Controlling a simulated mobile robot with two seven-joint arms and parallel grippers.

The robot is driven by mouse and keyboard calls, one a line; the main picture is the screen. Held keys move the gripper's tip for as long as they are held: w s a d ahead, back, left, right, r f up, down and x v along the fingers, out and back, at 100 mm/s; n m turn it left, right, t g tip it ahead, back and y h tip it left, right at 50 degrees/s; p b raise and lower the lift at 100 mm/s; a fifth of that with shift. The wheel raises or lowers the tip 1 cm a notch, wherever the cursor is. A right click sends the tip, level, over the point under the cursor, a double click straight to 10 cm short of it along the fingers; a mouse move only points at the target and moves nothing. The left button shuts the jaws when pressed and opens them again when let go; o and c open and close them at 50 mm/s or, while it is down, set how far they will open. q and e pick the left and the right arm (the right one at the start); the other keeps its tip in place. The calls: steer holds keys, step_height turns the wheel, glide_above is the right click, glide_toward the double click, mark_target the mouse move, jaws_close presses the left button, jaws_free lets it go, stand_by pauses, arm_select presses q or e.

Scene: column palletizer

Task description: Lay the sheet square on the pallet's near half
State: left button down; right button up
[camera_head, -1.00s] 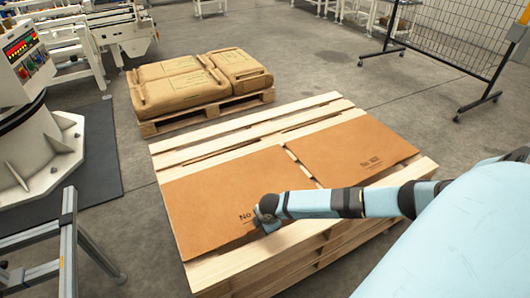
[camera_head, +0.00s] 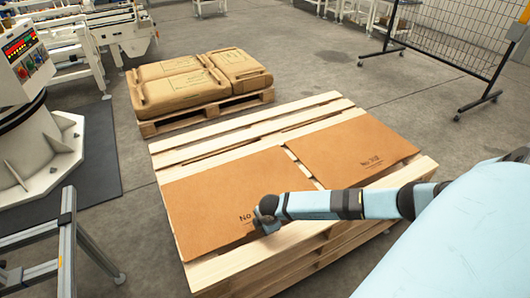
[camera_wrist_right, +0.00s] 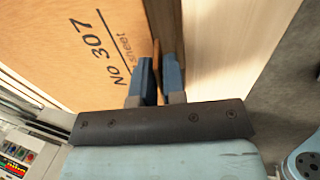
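A brown sheet marked "No 307" (camera_head: 215,200) lies flat on the left part of the wooden pallet's (camera_head: 210,143) near side; its printing also shows in the right wrist view (camera_wrist_right: 60,45). My right gripper (camera_head: 262,215) is at this sheet's near edge. In the right wrist view its two blue fingers (camera_wrist_right: 159,78) stand close together at the edge, with a thin brown strip between them. Whether they press on it I cannot tell. A second brown sheet (camera_head: 350,150) lies to the right, close beside the first. My left gripper is out of view.
Another pallet (camera_head: 210,113) with brown sacks (camera_head: 180,82) stands behind. A white machine base (camera_head: 40,150) and a grey metal frame (camera_head: 67,240) are at the left. A mesh fence (camera_head: 455,35) stands at the back right.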

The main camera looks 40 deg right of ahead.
steer(key=o, duration=0.4)
steer(key=shift+c, duration=0.2)
steer(key=shift+r, duration=0.1)
arm_select(q)
steer(key=p, duration=0.4)
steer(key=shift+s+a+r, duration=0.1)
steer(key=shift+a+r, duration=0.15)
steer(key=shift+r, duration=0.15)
arm_select(e)
steer(key=v, duration=1.3)
steer(key=shift+r, duration=0.3)
steer(key=shift+s, duration=0.2)
